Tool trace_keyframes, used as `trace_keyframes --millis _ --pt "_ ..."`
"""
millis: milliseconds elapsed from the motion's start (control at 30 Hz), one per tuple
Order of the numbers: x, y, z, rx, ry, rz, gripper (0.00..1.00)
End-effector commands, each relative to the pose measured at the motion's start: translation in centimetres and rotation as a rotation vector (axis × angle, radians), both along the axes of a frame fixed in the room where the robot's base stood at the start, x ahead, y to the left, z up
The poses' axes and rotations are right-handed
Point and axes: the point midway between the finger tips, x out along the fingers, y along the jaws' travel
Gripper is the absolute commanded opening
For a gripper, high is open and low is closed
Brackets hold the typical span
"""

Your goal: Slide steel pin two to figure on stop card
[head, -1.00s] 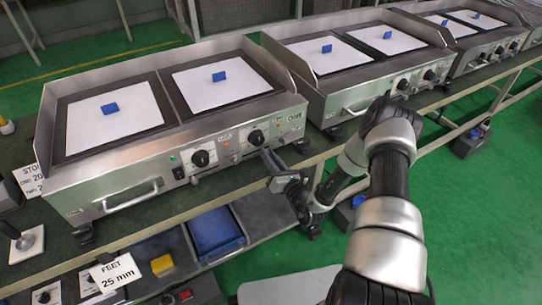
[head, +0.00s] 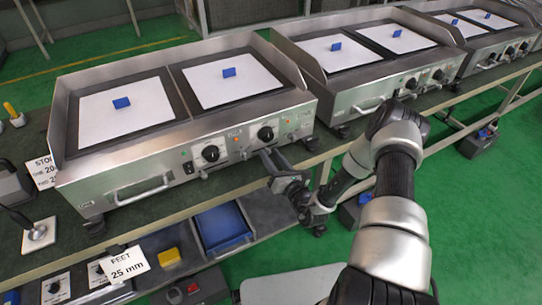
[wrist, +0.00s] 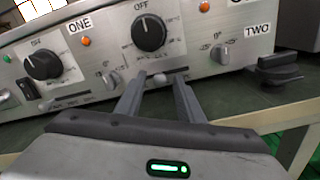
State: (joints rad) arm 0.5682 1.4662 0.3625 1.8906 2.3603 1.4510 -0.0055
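My gripper (wrist: 162,79) is open. Its two dark fingers point at the front panel of the nearest griddle, just below the right-hand knob marked OFF (wrist: 149,33). A small steel pin (wrist: 158,78) in a slot under that knob shows between the fingertips; I cannot tell whether either finger touches it. The scale above the slot is too small to read. In the head view my gripper (head: 270,160) is at the same panel. The stop card (head: 42,172) stands left of the griddle, with lines for ONE and TWO; its figures are partly cut off and TWO's is unclear.
A left knob (wrist: 42,65) and small trim levers (wrist: 220,54) flank the slot. The griddle's handle (head: 142,190) juts out at left. A feet card (head: 125,263) stands on the lower shelf.

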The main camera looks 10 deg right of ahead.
Motion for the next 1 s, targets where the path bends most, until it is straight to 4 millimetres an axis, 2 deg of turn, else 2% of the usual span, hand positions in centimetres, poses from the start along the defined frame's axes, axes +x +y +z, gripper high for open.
trace_keyframes --millis 167,600,800,1000 --pt "-2.8 -1.0 0.1 0.003 0.006 -0.003 0.35" --pt "-12.8 -4.2 0.0 0.003 0.005 -0.004 0.35" --pt "-15.4 -5.1 0.0 0.001 0.003 -0.002 0.35" --pt "-16.2 -5.2 0.0 0.001 0.002 -0.001 0.35"
